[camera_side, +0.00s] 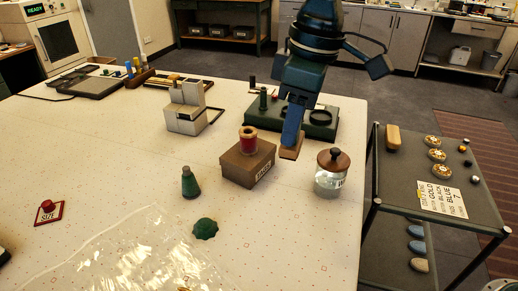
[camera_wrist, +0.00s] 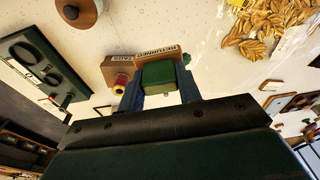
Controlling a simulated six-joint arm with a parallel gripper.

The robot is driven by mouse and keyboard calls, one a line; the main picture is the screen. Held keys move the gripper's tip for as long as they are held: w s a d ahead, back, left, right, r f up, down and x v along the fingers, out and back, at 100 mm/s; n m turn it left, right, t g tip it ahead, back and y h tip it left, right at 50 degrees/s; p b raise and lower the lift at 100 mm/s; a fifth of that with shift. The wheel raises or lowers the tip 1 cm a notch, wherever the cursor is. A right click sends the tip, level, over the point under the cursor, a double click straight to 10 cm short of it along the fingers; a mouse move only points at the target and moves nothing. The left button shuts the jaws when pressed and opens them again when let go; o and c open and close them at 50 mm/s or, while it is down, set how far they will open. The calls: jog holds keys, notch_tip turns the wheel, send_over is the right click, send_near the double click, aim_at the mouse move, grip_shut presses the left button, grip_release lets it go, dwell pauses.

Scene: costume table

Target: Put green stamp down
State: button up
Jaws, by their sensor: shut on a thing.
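My gripper (camera_side: 291,140) points down over the table, right of centre in the side view. In the wrist view its two blue fingers (camera_wrist: 160,98) are shut on a green block, the green stamp (camera_wrist: 159,75). A brown wooden strip with lettering shows just beyond the green block. In the side view only the stamp's brown wooden base (camera_side: 291,152) shows below the fingers, the rest hidden by them. I cannot tell whether the base touches the table.
A brown labelled box (camera_side: 247,164) with a red spool (camera_side: 248,140) stands close left of the stamp. A lidded glass jar (camera_side: 329,183) stands at front right. A dark green tray (camera_side: 319,121) lies behind.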

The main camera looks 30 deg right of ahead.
jog(key=w+d, duration=1.6)
jog(key=d, duration=0.1)
jog(key=shift+d, duration=0.25)
jog(key=shift+f, duration=0.1)
notch_tip(320, 180, down, 16)
jog(key=shift+r, duration=0.25)
jog(key=shift+f, duration=2.1)
jog(key=shift+f, duration=0.15)
